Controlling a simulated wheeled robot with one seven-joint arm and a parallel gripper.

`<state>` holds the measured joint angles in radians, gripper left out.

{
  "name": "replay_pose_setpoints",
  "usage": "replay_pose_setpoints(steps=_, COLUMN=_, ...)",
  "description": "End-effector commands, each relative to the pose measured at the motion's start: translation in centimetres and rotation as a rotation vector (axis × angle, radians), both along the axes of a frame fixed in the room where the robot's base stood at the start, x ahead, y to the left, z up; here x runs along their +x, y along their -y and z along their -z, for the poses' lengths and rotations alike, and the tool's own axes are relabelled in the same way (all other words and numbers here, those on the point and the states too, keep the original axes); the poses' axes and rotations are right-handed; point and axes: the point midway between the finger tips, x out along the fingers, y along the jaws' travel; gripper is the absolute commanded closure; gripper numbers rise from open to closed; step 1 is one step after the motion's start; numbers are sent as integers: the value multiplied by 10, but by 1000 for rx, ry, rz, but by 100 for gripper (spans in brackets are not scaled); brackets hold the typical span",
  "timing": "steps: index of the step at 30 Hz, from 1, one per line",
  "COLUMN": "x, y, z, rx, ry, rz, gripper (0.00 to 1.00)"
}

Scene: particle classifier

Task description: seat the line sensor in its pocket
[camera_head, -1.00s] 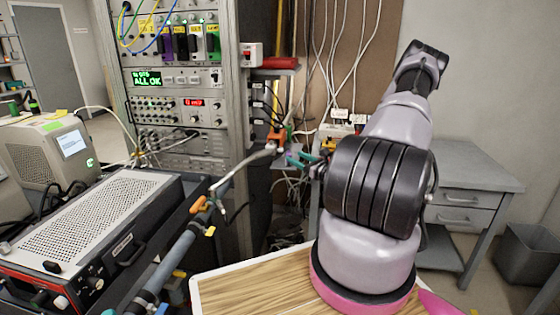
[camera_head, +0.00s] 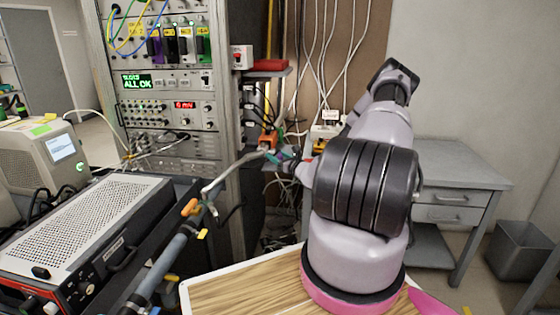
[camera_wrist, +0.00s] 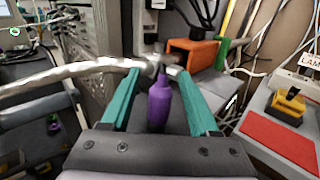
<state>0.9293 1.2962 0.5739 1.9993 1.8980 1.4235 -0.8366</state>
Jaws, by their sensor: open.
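My gripper (camera_wrist: 156,72) has two teal fingers spread apart. In the head view it (camera_head: 285,155) is at the rack's right side, partly hidden by my arm. In the wrist view a purple, bottle-shaped piece (camera_wrist: 159,103) with a narrow tip lies between the fingers; I cannot tell whether it is the line sensor. A pale grey hose (camera_wrist: 70,72) ends at the fingertips. An orange block (camera_wrist: 193,52) with a dark opening is just beyond the right fingertip, and it also shows in the head view (camera_head: 268,140). I cannot tell whether it is the pocket.
The tall instrument rack (camera_head: 232,120) stands left of my gripper. A perforated box (camera_head: 85,220) is at the front left. A red pad (camera_wrist: 278,138) and a yellow-black piece (camera_wrist: 288,103) lie right of the fingers. White cables (camera_head: 320,60) hang behind.

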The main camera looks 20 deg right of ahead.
Motion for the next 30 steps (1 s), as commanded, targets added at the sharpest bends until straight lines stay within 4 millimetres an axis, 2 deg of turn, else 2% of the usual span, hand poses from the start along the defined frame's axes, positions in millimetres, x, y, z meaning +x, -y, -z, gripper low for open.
replay_pose_setpoints(steps=8, x=6, y=-1, z=0, rx=-1, ry=0, rz=0, gripper=38)
replay_pose_setpoints(steps=10, x=6, y=-1, z=0, rx=-1, ry=0, rz=0, gripper=58)
replay_pose_setpoints(steps=13, x=6, y=-1, z=0, rx=-1, ry=0, rz=0, gripper=96)
replay_pose_setpoints(steps=14, x=5, y=-1, z=0, rx=-1, ry=0, rz=0, gripper=100)
replay_pose_setpoints(steps=24, x=5, y=-1, z=-2, rx=-1, ry=0, rz=-1, gripper=100)
replay_pose_setpoints(steps=30, x=6, y=-1, z=-17, rx=-3, ry=2, rz=-2, gripper=100)
